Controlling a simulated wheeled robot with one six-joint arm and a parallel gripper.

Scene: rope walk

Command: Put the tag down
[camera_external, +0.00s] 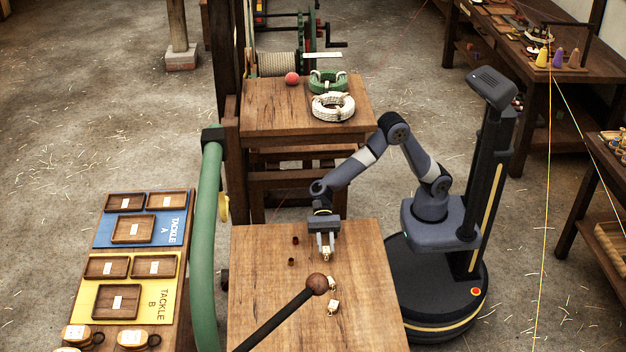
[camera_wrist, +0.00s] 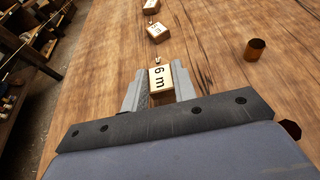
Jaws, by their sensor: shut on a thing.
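My gripper (camera_external: 325,251) is shut on a small wooden tag (camera_wrist: 161,78) with a pale face marked "6 m". In the external view the held tag (camera_external: 326,255) shows between the fingertips, low over the front wooden table (camera_external: 265,325). I cannot tell whether it touches the tabletop. In the wrist view the gripper's fingers (camera_wrist: 160,88) sit on both sides of the tag. Two similar tags lie on the same table, one nearer the middle (camera_external: 332,285) and one just in front of it (camera_external: 333,306); their markings are too small to read.
Two small dark brown pegs or cups (camera_external: 295,240) stand left of the gripper. A dark rod with a round brown knob (camera_external: 317,284) slants over the table close in front. A green post (camera_external: 207,245) rises at the table's left. The table's left half is mostly clear.

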